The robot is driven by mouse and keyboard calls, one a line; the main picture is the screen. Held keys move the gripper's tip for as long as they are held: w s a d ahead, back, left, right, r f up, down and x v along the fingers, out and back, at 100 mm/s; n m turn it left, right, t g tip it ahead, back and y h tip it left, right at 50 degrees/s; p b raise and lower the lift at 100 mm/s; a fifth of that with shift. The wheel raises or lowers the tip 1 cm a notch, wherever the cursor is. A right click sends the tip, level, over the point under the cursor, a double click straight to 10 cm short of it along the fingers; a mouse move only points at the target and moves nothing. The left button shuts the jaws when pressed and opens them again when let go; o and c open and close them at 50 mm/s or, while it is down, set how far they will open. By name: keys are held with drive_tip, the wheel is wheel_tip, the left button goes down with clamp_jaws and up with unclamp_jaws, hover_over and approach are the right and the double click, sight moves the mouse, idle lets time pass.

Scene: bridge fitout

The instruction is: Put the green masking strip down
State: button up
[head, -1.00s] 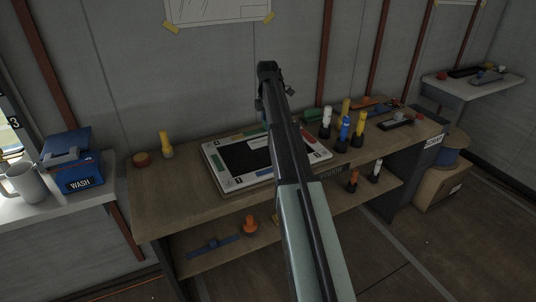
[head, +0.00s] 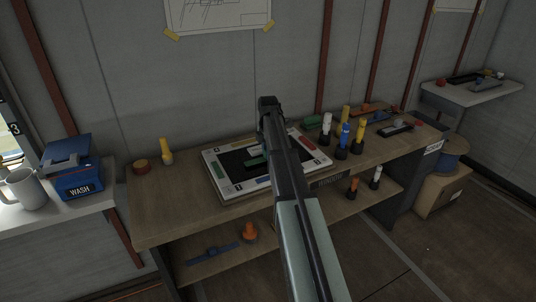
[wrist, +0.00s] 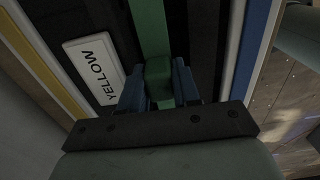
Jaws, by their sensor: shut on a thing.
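The green masking strip (wrist: 150,28) runs up from between my fingers in the wrist view. My gripper (wrist: 158,74) is shut on it, with a blue finger on each side. Beyond the strip is the black middle of the white-framed board (head: 214,166), which lies on the wooden bench. A green end of the strip (head: 257,161) shows over the black area in the head view, just left of my arm. My arm hides the gripper there. I cannot tell whether the strip touches the board. A white label marked YELLOW (wrist: 93,67) lies left of the strip.
Several dark-based markers, including a blue one (head: 344,134), stand right of the board. A green block (head: 312,122) lies behind it. A yellow-topped item (head: 166,152) stands at the left. The bench (head: 160,210) is clear at its front left.

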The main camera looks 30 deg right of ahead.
drive_tip(key=shift+f, duration=0.4)
drive_tip(key=o, duration=1)
drive_tip(key=shift+f, duration=0.1)
wheel_tip(320, 180, up, 12)
drive_tip(key=shift+r, duration=0.15)
